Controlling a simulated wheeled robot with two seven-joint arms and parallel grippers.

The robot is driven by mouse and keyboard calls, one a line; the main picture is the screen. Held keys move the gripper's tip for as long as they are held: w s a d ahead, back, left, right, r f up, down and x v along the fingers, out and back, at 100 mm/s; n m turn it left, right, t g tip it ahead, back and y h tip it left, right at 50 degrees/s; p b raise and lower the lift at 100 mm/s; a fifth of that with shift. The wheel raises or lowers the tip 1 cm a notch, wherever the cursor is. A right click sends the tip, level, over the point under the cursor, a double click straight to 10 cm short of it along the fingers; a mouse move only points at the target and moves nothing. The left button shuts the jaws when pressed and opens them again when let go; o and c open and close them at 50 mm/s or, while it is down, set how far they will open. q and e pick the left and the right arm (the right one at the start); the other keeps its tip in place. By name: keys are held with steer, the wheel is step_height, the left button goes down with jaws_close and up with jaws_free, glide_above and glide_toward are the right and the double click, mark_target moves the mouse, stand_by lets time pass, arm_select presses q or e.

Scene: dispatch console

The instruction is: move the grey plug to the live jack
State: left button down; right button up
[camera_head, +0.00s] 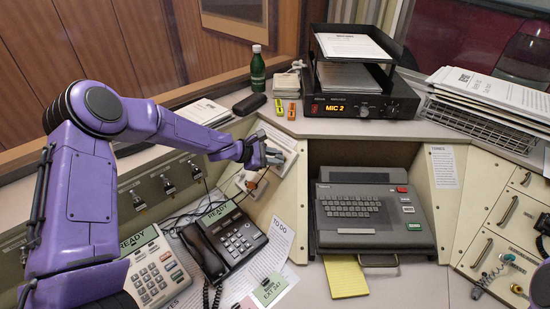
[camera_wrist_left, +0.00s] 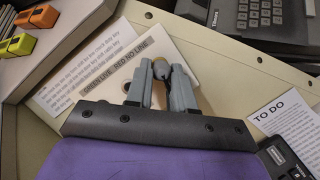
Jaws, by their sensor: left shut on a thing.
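My left gripper (camera_head: 265,156) is at the cream slanted panel (camera_head: 285,185) left of the keyboard unit. A label reading "GREEN LIVE, RED NO LINE" (camera_wrist_left: 118,70) is on the panel beside the fingers.
A desk phone (camera_head: 230,240) and a second keypad phone (camera_head: 155,272) stand below my left arm. The keyboard unit (camera_head: 352,208) is right of the panel. A green bottle (camera_head: 257,72) and the MIC 2 radio (camera_head: 365,105) stand on the shelf above.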

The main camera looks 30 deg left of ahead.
mark_target(278, 154)
arm_select(q)
steer(key=shift+w+f, duration=0.1)
steer(key=shift+f, duration=0.05)
steer(key=shift+d, duration=0.1)
stand_by(0.3)
steer(key=shift+c, duration=2.1)
jaws_free()
steer(key=shift+s+a+r+p, duration=0.2)
steer(key=shift+s+r+p, duration=0.1)
steer(key=shift+r+p, duration=0.3)
steer(key=s+r+p, duration=0.1)
steer(key=s+a+r+p, duration=0.1)
steer(key=r+p, duration=0.1)
steer(key=shift+s+r, duration=0.15)
steer(key=shift+s, duration=0.25)
steer(key=shift+s+a+r+p, duration=0.1)
steer(key=shift+s+r+p, duration=0.25)
steer(key=shift+s+p, duration=0.2)
